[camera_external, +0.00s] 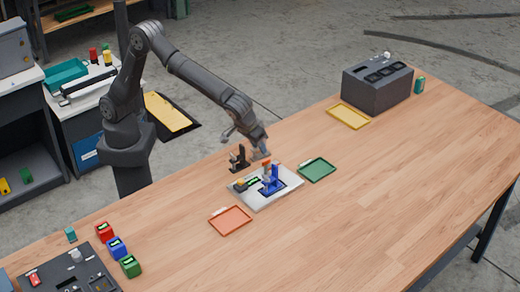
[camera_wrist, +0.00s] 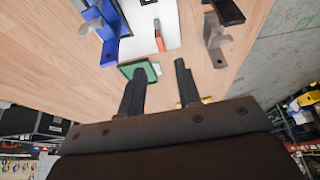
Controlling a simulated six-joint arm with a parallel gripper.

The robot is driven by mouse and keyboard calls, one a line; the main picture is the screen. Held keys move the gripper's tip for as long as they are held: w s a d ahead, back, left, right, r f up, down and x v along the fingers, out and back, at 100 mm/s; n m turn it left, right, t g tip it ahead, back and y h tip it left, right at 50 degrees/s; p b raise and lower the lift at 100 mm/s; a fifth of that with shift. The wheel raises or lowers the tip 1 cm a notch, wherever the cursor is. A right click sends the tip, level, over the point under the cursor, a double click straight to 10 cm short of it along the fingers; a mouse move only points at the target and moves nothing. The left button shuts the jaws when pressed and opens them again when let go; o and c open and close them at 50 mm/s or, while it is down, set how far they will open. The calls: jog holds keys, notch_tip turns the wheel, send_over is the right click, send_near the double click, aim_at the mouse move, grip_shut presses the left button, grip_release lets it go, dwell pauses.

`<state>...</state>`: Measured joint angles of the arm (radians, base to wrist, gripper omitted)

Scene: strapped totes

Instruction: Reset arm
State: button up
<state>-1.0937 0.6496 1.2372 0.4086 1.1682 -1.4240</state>
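My gripper (camera_external: 262,152) hangs above the table just behind the white board. In the wrist view its two dark fingers (camera_wrist: 158,82) stand apart with nothing between them. The white board (camera_external: 285,190) lies on the table and carries a blue fixture (camera_external: 274,182) with an orange-red part (camera_external: 266,164) at its top. The blue fixture (camera_wrist: 82,22) and white board (camera_wrist: 138,15) also show in the wrist view. A black bracket (camera_external: 238,160) stands behind the board.
A green tray (camera_external: 317,169) lies right of the board, an orange tray (camera_external: 230,220) in front, a yellow tray (camera_external: 349,116) farther back. A dark box (camera_external: 378,84) stands at the back. Red, blue (camera_external: 117,247) and green blocks sit at left. The table's right side is clear.

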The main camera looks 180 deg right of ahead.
aim_at(265, 161)
jog(key=x, duration=0.8)
jog(key=shift+a+f, duration=0.1)
